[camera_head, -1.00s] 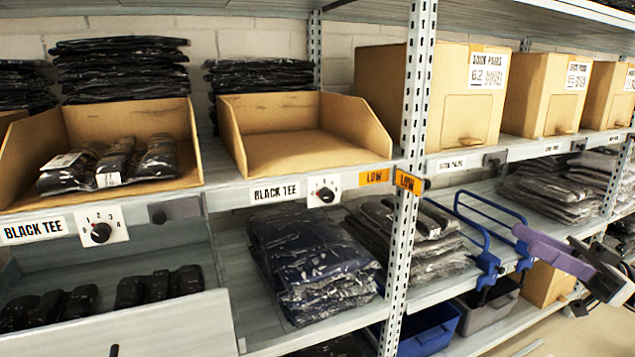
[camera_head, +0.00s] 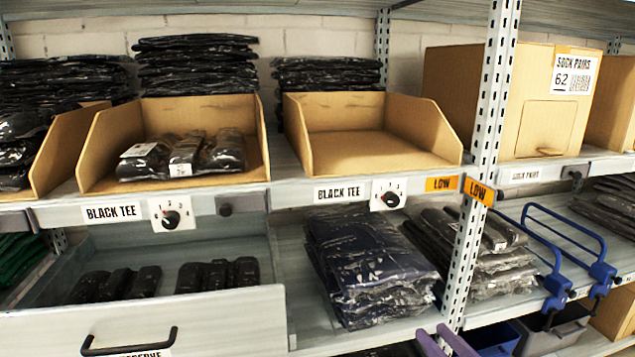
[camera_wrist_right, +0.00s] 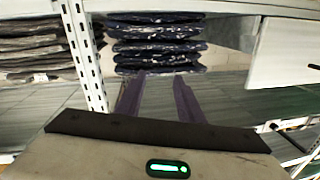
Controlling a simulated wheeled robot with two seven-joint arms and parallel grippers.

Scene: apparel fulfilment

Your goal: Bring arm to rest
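My right gripper (camera_head: 447,343) shows at the bottom edge of the head view as two purple fingers, in front of the lower shelf, with the rest of it cut off. In the right wrist view its two purple fingers (camera_wrist_right: 158,95) stand apart with nothing between them. A stack of dark bagged garments (camera_wrist_right: 158,42) lies on a shelf beyond the fingertips. My left gripper is in neither current view.
The shelf rack's perforated post (camera_head: 487,130) stands behind the right gripper. An open drawer (camera_head: 190,325) juts out at left. Bagged garments (camera_head: 365,265) and a blue frame (camera_head: 575,250) sit on the lower shelf. An empty cardboard bin (camera_head: 345,145) is above.

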